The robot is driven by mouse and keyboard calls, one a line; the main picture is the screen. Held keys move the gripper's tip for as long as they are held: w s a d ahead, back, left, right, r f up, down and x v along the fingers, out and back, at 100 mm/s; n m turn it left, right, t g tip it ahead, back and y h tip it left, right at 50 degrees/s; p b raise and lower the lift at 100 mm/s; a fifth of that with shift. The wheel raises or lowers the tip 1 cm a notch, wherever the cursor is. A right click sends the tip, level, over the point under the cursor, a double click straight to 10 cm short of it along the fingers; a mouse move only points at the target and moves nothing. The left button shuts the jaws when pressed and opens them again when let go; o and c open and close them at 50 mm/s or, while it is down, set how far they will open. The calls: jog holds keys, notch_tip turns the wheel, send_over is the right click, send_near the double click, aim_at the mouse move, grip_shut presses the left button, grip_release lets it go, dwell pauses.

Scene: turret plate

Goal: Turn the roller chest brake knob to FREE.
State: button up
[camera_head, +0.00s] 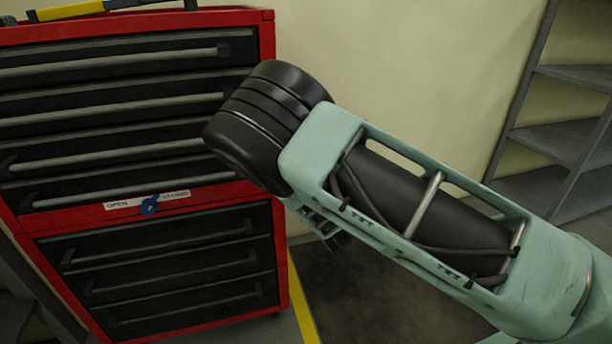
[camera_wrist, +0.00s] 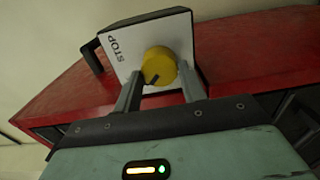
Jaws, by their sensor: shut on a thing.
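A round yellow knob (camera_wrist: 160,64) sits on a white plate (camera_wrist: 118,62) on a dark box in the wrist view. The plate reads STOP at its left side; no other word on it shows. A dark mark on the knob points toward the lower left. My gripper (camera_wrist: 160,86) is shut on the yellow knob, one finger at each side. The red roller chest (camera_head: 262,40) fills the left of the head view. The yellow knob and my fingertips do not show clearly there; my arm covers the chest's right side.
A blue knob (camera_head: 149,206) sits on a white strip (camera_head: 118,205) marked OPEN on the chest front, between the black drawers. A yellow-handled thing (camera_head: 70,11) lies on the chest top. Grey shelves (camera_head: 560,135) stand at the right. A yellow floor line (camera_head: 302,305) runs beside the chest.

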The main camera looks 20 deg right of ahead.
jog(key=shift+d+r, duration=0.15)
jog(key=o, duration=1)
jog(key=shift+s, duration=0.1)
jog(key=s, duration=1.7)
jog(key=shift+s+r, duration=0.15)
jog(key=shift+s, duration=0.05)
